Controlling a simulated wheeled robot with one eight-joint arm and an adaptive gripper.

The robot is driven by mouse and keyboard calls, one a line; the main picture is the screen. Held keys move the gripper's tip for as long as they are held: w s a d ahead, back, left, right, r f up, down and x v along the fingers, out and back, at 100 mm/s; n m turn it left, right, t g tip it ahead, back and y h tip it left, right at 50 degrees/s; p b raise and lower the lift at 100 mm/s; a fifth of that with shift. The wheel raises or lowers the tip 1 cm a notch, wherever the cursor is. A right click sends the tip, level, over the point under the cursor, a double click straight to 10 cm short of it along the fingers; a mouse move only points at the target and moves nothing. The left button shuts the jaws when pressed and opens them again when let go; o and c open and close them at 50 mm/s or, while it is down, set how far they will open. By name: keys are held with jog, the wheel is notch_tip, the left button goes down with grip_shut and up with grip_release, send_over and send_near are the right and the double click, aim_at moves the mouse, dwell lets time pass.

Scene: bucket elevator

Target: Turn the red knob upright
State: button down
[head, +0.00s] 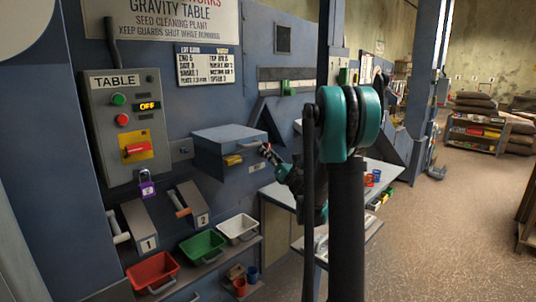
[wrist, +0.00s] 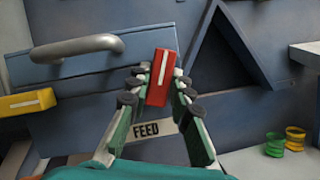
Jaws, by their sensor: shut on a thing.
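The red knob (wrist: 160,75) has a white line down its face and sits above a white FEED label (wrist: 146,130) in the wrist view. Its long side stands near vertical, with the top leaning slightly right. My gripper (wrist: 157,84) has a finger on each side of the knob and is shut on it. In the head view my gripper (head: 267,151) is at the right side of the blue-grey box (head: 228,141); the knob itself is too small there to make out.
A grey bar handle (wrist: 75,47) and a yellow block (wrist: 27,102) are left of the knob. A TABLE control box (head: 122,120) has another red handle (head: 136,149) on a yellow plate. Red, green and white bins (head: 203,245) stand below.

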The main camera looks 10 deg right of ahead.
jog(key=shift+n+y, duration=0.4)
jog(key=shift+n, duration=0.4)
jog(key=c, duration=1.4)
grip_release()
jog(key=shift+o, duration=0.2)
jog(key=v, duration=0.7)
jog(key=shift+s+d, duration=0.15)
jog(key=shift+s, duration=0.1)
jog(key=shift+f, duration=0.1)
